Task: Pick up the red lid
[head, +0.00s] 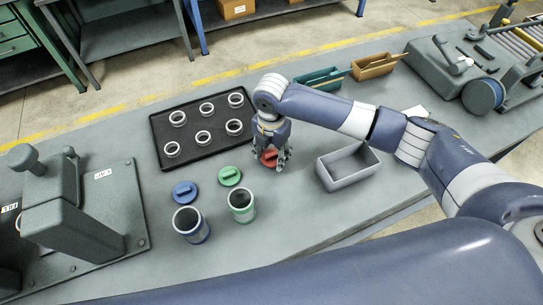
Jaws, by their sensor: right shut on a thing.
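The red lid (268,158) is at the middle of the grey table, partly covered by my right gripper. My right gripper (271,160) reaches down from above, with its fingers around the lid and shut on it. I cannot tell whether the lid is touching the table or just above it. A green lid (230,176) and a blue lid (185,192) lie on the table to the left of the gripper. My left gripper is not in view.
A black tray (160,154) with several metal rings stands behind left. A green-banded cup (242,211) and a blue-banded cup (191,229) stand in front. An empty grey bin (324,180) is to the right. A machine (70,205) stands at the left, another (462,68) at the far right.

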